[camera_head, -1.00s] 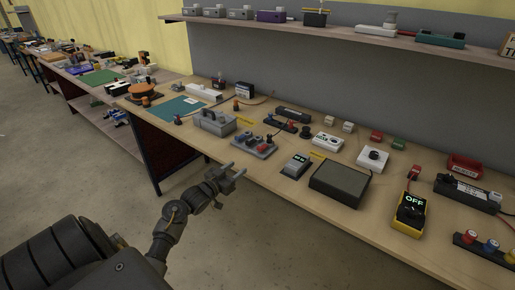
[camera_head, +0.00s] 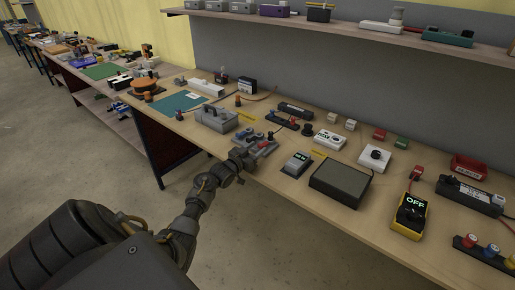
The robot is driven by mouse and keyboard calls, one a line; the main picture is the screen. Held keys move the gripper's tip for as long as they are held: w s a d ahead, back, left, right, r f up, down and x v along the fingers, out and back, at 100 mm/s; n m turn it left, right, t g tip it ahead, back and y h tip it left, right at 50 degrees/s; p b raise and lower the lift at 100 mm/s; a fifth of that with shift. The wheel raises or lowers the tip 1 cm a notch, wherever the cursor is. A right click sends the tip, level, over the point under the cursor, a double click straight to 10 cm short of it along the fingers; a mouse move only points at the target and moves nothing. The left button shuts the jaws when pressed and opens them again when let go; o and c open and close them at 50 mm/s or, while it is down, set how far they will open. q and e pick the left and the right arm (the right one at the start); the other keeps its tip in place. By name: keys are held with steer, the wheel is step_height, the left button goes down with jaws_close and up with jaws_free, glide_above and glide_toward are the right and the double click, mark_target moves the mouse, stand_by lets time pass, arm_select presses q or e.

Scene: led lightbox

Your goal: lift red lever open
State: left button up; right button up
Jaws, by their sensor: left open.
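A grey fixture with a small red part (camera_head: 264,144) stands near the front edge of the workbench, left of centre. The red part looks like the lever, but it is too small to tell its angle. My left gripper (camera_head: 249,154) reaches in from the lower left over the bench edge. It is open, right in front of the fixture, and covers its near left part. I cannot tell whether its fingers touch the fixture or the red part. My right gripper is not in view.
A grey toolbox-like case (camera_head: 216,119) is behind left. A yellow OFF switch box (camera_head: 410,216) stands further right. The shelf (camera_head: 350,27) runs above.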

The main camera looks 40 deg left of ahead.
arm_select(q)
steer(key=shift+w, duration=0.45)
steer(key=shift+c, duration=0.2)
